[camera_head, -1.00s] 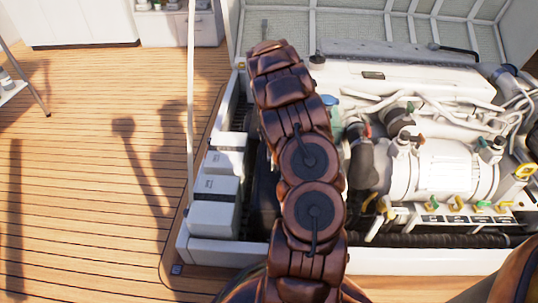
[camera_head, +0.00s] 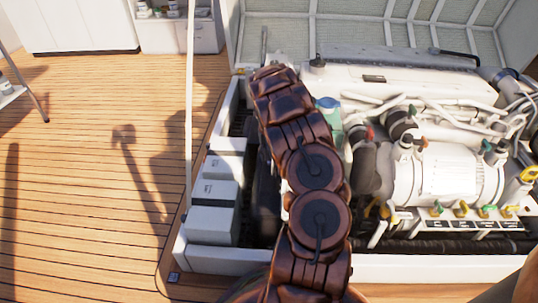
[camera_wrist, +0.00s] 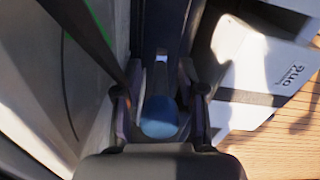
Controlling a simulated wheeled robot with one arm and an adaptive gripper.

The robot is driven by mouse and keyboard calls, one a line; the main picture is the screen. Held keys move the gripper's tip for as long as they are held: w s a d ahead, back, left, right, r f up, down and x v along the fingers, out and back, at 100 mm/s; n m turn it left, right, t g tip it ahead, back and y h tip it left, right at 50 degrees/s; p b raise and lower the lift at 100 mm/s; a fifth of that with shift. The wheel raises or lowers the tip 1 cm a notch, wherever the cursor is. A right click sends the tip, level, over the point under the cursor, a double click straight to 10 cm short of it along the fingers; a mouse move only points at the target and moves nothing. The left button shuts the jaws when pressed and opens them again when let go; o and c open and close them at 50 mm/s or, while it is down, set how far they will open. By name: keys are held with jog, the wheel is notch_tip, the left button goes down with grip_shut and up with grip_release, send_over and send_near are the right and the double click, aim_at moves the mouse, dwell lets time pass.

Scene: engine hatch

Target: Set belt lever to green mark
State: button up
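A blue round knob (camera_wrist: 158,117) shows in the wrist view, low in the middle and close to the palm. My gripper (camera_wrist: 160,85) has one finger on each side of it. The fingers are partly closed in. Shadow hides whether their pads touch the knob. A dark blue upright bar (camera_wrist: 160,25) lies behind the knob. A thin green line (camera_wrist: 100,20) runs along the pale curved surface at the upper left, apart from the knob. In the head view my arm reaches over the left end of the engine bay, and my gripper is hidden.
The white engine (camera_head: 430,170) fills the bay to the right of my arm. White boxes (camera_head: 213,200) stand along the bay's left side, and a white lettered box (camera_wrist: 265,60) is close right of my gripper. A pale pole (camera_head: 189,110) rises left of the bay. Wooden deck (camera_head: 80,200) is clear at left.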

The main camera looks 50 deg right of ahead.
grip_shut()
dwell(0.4)
